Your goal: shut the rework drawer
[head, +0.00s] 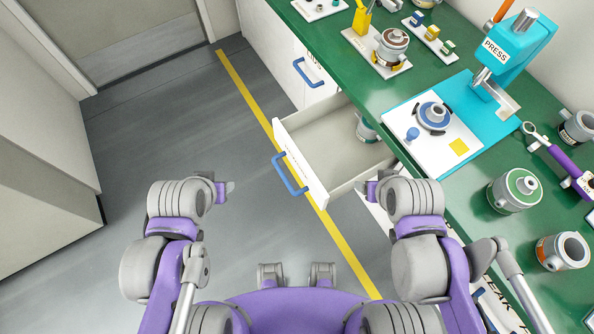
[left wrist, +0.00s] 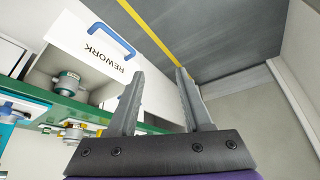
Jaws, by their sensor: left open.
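The rework drawer (head: 318,150) stands pulled out from the white cabinet under the green bench. Its white front (head: 299,163) has a blue handle (head: 290,174). A grey and teal part (head: 366,128) sits inside near the back, partly hidden by the bench edge. In the left wrist view the drawer front (left wrist: 75,37), marked REWORK, shows at upper left with its handle (left wrist: 112,28). My left gripper (head: 224,188) is left of the drawer front, apart from the handle; its two fingers (left wrist: 158,72) are spread and empty. My right gripper (head: 371,190) is by the drawer's near side; its jaws are unclear.
A teal press (head: 515,45) and a white board (head: 432,125) stand on the green bench (head: 440,78), with several housings around. Another blue-handled drawer (head: 310,73) beyond is closed. The grey floor (head: 190,120) left of the yellow line is clear.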

